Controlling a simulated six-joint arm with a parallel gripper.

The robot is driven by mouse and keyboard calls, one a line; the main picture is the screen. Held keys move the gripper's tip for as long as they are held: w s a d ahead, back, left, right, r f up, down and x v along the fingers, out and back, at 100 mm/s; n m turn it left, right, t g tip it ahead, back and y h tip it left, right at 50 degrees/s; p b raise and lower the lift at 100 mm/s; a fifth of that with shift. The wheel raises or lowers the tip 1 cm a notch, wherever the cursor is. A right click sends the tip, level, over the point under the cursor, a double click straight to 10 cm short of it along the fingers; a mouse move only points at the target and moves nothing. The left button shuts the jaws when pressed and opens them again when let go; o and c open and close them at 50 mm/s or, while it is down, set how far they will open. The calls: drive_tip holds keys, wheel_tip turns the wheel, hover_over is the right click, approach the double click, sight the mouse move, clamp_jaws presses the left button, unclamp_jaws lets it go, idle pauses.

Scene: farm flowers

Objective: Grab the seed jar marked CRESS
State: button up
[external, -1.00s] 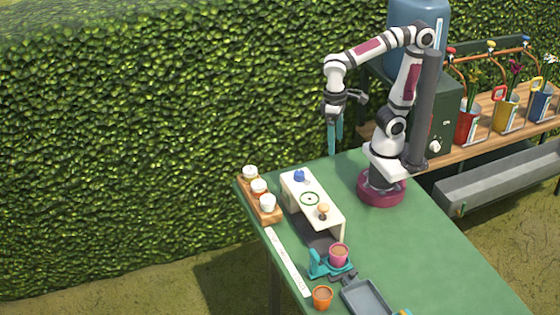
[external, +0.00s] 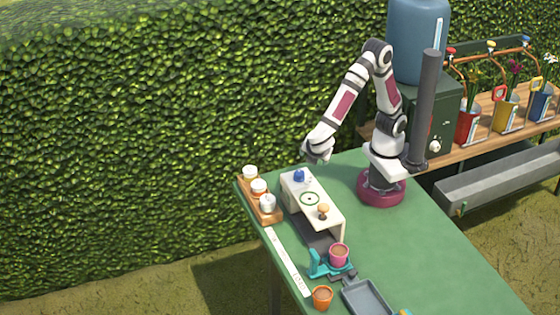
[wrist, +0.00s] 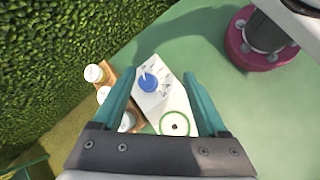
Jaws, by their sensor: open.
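Three white-lidded jars stand in a row in a wooden rack (external: 274,217) at the table's left edge: a far jar (external: 250,172), a middle jar (external: 259,187) and a near jar (external: 267,203). No label is readable, so I cannot tell which is CRESS. My gripper (wrist: 159,75) is open and empty, with teal fingers spread above the white stand in the wrist view. The far jar (wrist: 94,73) and middle jar (wrist: 103,94) lie left of the left finger, which partly covers the near jar (wrist: 127,121). The fingers are not clear in the external view.
The white stand (external: 328,220) with a blue knob (external: 299,175), a green ring and a tan knob is right of the rack. A pink pot (external: 339,255), an orange pot (external: 322,297) and a grey tray (external: 366,297) are nearer. The table's right side is clear.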

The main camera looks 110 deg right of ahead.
sight(260, 186)
drive_tip(key=w+a+f+n+t+h, duration=0.5)
drive_tip(key=w+f+n+h, duration=0.15)
drive_tip(key=w+n, duration=0.45)
drive_tip(key=shift+y, duration=0.45)
drive_tip(key=x, duration=1)
drive_tip(key=f+x, duration=0.1)
drive_tip(key=x, duration=0.4)
drive_tip(key=shift+w+f, duration=0.15)
drive_tip(key=shift+w, duration=0.25)
drive_tip(key=c, duration=1.1)
